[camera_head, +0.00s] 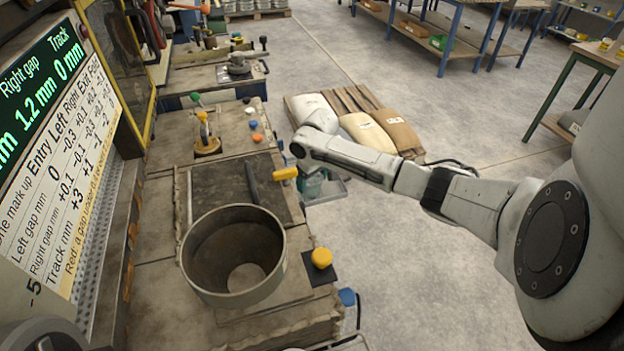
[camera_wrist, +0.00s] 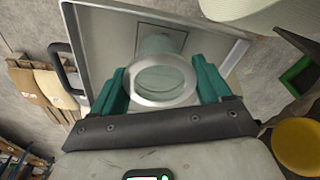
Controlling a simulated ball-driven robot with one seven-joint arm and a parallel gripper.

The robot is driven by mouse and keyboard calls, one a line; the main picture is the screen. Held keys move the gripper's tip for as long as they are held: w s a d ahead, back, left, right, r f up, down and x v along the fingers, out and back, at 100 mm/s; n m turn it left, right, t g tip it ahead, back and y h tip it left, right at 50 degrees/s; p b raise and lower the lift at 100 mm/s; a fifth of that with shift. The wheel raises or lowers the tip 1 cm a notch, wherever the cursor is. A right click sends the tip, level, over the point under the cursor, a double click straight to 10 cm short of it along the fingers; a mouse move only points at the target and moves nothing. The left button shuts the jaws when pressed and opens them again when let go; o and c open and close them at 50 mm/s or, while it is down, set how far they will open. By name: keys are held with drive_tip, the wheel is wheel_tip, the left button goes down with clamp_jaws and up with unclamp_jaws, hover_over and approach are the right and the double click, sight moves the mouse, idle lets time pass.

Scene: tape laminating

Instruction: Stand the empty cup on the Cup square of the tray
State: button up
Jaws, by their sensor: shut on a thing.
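My gripper (camera_wrist: 163,84) has two teal fingers shut on the cup (camera_wrist: 163,80), a clear round cup with a pale rim. I look into its mouth and it appears empty. The grey tray (camera_wrist: 95,22) lies beyond and below it, with a raised rim and a dark handle at left. I cannot tell whether the cup touches the tray.
A large round metal pot (camera_head: 232,288) stands on the workbench at left, near a yellow button (camera_head: 321,257). Sacks on a pallet (camera_head: 365,98) lie beyond my arm. In the wrist view, a green bin (camera_wrist: 298,74) is at right. Open floor lies right of the bench.

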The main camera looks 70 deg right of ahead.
sight(316, 194)
drive_tip(key=shift+f, duration=0.3)
drive_tip(key=shift+f, duration=0.1)
drive_tip(key=o, duration=1)
drive_tip(key=r, duration=0.4)
drive_tip(key=s+r, duration=0.1)
drive_tip(key=r, duration=0.3)
drive_tip(key=a+r+b, duration=0.1)
drive_tip(key=r, duration=0.3)
drive_tip(key=shift+s, duration=0.25)
